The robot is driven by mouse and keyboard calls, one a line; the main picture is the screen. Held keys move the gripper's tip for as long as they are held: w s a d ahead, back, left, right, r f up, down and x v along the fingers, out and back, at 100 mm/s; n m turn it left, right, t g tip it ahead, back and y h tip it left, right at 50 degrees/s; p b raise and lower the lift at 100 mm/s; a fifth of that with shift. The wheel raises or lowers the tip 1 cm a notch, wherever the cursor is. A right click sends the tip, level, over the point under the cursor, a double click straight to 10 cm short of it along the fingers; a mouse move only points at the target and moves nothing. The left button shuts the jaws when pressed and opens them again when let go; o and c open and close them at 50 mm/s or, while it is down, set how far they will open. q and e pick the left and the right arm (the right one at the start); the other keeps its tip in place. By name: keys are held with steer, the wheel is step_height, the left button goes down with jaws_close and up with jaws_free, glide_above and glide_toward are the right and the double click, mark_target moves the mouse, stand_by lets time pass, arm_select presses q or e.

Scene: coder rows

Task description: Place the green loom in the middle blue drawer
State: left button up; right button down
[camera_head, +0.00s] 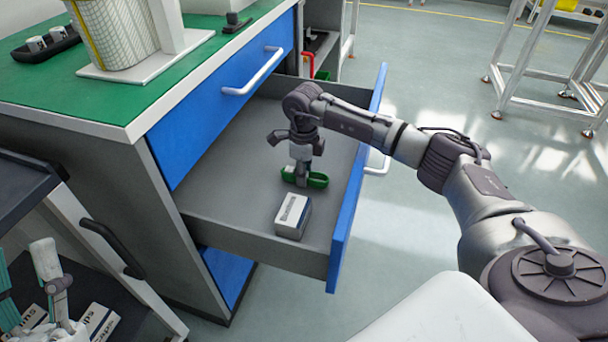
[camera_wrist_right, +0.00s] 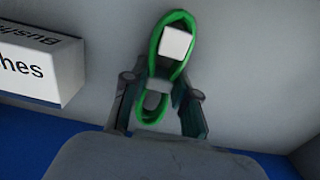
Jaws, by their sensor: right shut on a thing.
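The green loom (camera_head: 318,180) is a looped green cable with a white tag; it also shows in the right wrist view (camera_wrist_right: 182,72). My right gripper (camera_head: 303,180) is shut on it, with a finger on each side in the wrist view (camera_wrist_right: 163,100). Loom and gripper are inside the open middle blue drawer (camera_head: 346,215), low over its grey floor. I cannot tell whether the loom touches the floor. My left gripper (camera_head: 25,258) is at the lower left edge, partly cut off, its fingers apart and empty, away from the drawer.
A white and grey labelled box (camera_head: 293,215) lies in the drawer near the loom; it also shows in the wrist view (camera_wrist_right: 42,65). The upper blue drawer (camera_head: 225,105) is closed. A dark shelf cart (camera_head: 90,245) stands at left. The drawer's back part is clear.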

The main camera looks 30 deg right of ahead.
arm_select(q)
steer(key=shift+s+r, duration=0.1)
steer(key=shift+s, duration=0.05)
arm_select(e)
steer(key=shift+f, duration=0.1)
steer(key=c, duration=0.9)
jaws_free()
arm_select(q)
steer(key=shift+r, duration=0.1)
arm_select(e)
steer(key=shift+r, duration=0.35)
step_height(320, 180, up, 6)
steer(key=shift+r+p, duration=0.1)
steer(key=shift+p, duration=1)
arm_select(q)
steer(key=w+f+g+y+p, duration=0.1)
steer(key=w+f+g+y, duration=0.2)
steer(key=w+f+g, duration=0.2)
steer(key=shift+w+a+f+g+y, duration=0.25)
steer(key=shift+f+g, duration=1.55)
steer(key=shift+f, duration=1.85)
arm_select(e)
steer(key=shift+r, duration=2.7)
